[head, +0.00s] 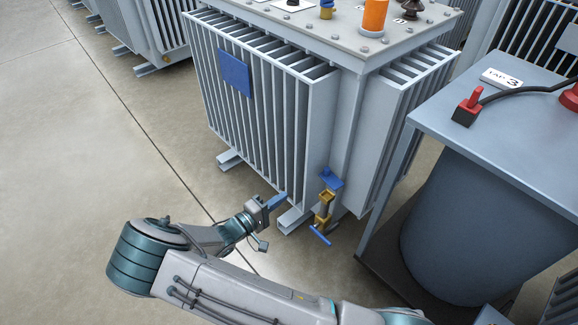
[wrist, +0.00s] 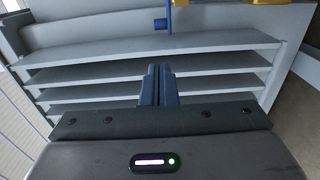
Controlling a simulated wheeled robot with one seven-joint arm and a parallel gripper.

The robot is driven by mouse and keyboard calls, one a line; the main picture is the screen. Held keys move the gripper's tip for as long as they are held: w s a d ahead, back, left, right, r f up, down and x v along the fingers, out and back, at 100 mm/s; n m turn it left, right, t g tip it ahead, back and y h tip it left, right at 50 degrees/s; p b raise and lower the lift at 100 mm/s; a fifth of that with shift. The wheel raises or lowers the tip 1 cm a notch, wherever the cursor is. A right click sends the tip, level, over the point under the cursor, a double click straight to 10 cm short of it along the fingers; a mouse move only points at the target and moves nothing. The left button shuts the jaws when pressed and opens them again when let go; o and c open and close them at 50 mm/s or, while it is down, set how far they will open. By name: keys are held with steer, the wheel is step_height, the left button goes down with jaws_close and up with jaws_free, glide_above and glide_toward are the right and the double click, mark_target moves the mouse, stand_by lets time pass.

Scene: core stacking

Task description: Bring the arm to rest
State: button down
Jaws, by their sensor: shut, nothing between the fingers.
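My gripper (head: 279,199) is at the end of my arm, in the lower middle of the head view. Its blue fingers are shut with nothing between them. In the wrist view the two fingers (wrist: 158,86) lie together, in front of the grey fins. The gripper is near the lower front of the grey finned transformer (head: 262,125), to the left of its brass valve. I cannot tell whether the fingertips touch the fins.
The brass valve (head: 324,205) with blue handles sticks out low on the transformer's corner. A grey table (head: 505,125) with a red clamp (head: 468,107) and a cable stands at right. More finned units stand at the back left. The floor (head: 80,130) at left is clear.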

steer(key=s+d+r+m+g+y+p, duration=0.2)
steer(key=d+r+g+p, duration=0.25)
steer(key=r, duration=0.45)
steer(key=s+d+r+m+g+y+p, duration=0.1)
steer(key=s+d+r+m+g+p, duration=0.35)
steer(key=r, duration=0.45)
steer(key=s+d+r+g+y+p, duration=0.1)
steer(key=d+r+g+y+p, duration=0.1)
steer(key=d+r+g+p, duration=0.5)
steer(key=s+d+r+t+y+p, duration=0.1)
steer(key=s+r+p, duration=0.3)
steer(key=r, duration=0.6)
steer(key=s+d+r+m+t+y+p, duration=0.1)
steer(key=s+r+t+y+p, duration=0.2)
steer(key=r+p, duration=0.3)
steer(key=s+d+r+m+t+y+p, duration=0.1)
steer(key=s+r+y+p, duration=0.3)
steer(key=r, duration=1.2)
steer(key=shift+s+r+t+p, duration=0.2)
steer(key=shift+s+t+p, duration=0.35)
steer(key=shift+s+t, duration=0.2)
steer(key=shift+w+d+m, duration=0.1)
steer(key=shift+d+m, duration=0.05)
steer(key=shift+m, duration=0.1)
